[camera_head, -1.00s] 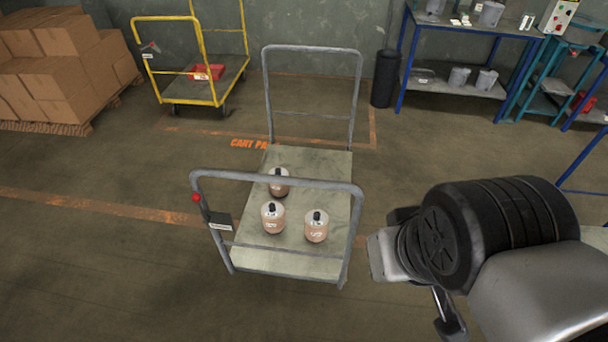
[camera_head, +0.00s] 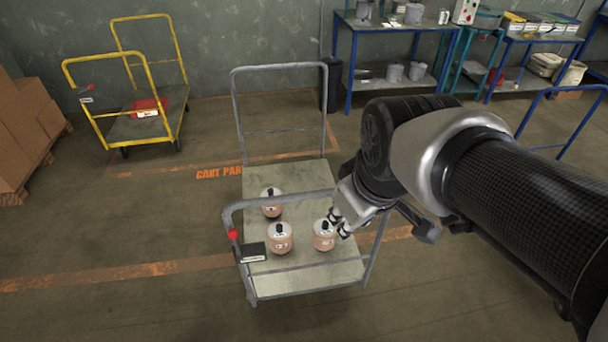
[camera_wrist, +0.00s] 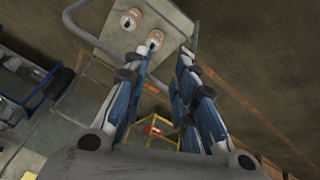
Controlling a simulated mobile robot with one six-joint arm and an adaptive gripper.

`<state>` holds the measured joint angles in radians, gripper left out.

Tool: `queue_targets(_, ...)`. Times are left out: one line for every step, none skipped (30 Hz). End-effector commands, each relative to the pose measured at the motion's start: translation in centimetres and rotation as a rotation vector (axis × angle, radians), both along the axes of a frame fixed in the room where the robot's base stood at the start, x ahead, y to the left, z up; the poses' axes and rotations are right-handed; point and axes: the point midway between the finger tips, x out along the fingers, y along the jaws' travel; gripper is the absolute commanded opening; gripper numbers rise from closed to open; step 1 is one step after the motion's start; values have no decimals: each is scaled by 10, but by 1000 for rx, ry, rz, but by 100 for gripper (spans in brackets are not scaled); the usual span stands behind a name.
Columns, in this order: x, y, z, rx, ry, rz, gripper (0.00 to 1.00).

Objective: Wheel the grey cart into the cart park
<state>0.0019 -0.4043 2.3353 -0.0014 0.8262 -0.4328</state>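The grey cart (camera_head: 300,277) stands with its deck partly over the orange floor line, carrying three brownish pots with black tops, one of them (camera_head: 280,238) near the deck's middle. Its near handle (camera_head: 285,198) has a red knob and a dark label box at the left. The cart park (camera_head: 218,173) is the orange-outlined floor by the wall, its lettering partly hidden by the cart. My gripper (camera_head: 341,229) hangs at the right part of the near handle. In the wrist view its fingers (camera_wrist: 160,65) are apart; I cannot tell whether the rail lies between them.
A yellow cart (camera_head: 140,127) with a red item stands at the back left. Cardboard boxes (camera_head: 30,125) are at the far left. A black bin (camera_head: 331,85) and blue-framed benches (camera_head: 400,80) line the wall. The floor at the front left is clear.

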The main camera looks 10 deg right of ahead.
Motion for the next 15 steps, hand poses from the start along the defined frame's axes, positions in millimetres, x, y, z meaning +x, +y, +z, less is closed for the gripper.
queue_targets(23, 0, -2, -31, 15, 80, 31)
queue_targets(37, 0, -4, -52, 20, 133, 33)
queue_targets(55, 0, -8, -79, 22, 203, 36)
queue_targets(69, 0, -11, -99, 26, 257, 38)
queue_targets(82, 0, -15, -119, 28, 311, 40)
queue_targets(100, 0, -22, -146, 32, 381, 43)
queue_targets(113, 0, -28, -165, 34, 435, 45)
queue_targets(126, 0, -34, -185, 38, 489, 47)
queue_targets(144, 1, -44, -211, 41, 560, 47)
queue_targets(156, 1, -52, -230, 44, 612, 47)
queue_targets(168, 1, -60, -249, 45, 664, 47)
queue_targets(182, 1, -72, -272, 49, 730, 47)
queue_targets(192, 1, -80, -289, 50, 777, 47)
queue_targets(201, 1, -89, -304, 52, 821, 47)
queue_targets(212, 1, -99, -324, 53, 874, 47)
